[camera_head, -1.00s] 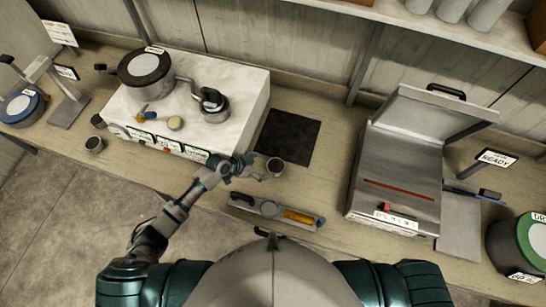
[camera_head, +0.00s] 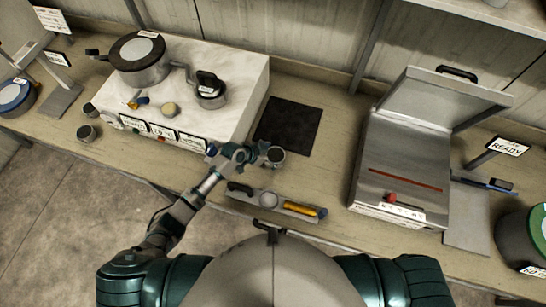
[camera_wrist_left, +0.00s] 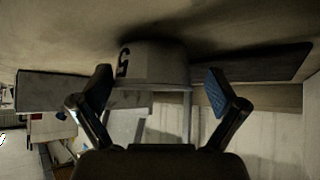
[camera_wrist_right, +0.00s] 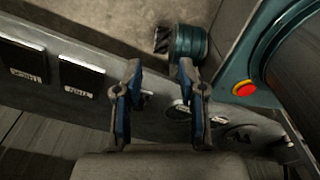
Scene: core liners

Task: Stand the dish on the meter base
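A small grey metal dish (camera_head: 274,157), cup-shaped, stands on the bench just in front of the black mat. My left gripper (camera_head: 255,153) is right beside it, on its left. In the left wrist view the dish (camera_wrist_left: 153,65), marked 5, lies between the two spread fingers (camera_wrist_left: 160,85), with gaps at both sides. A grey metal unit (camera_head: 400,165) with a raised lid and a red knob stands to the right; I cannot tell whether it is the meter base. My right gripper (camera_wrist_right: 160,75) is empty, its fingers apart; it is outside the head view.
A white block (camera_head: 225,100) with displays carries a round pot (camera_head: 138,62) and a smaller lidded pot (camera_head: 209,92). The black mat (camera_head: 288,126) is bare. A tool tray (camera_head: 275,206) lies at the front edge. Another small cup (camera_head: 87,133) stands left. A green drum (camera_head: 525,240) is at far right.

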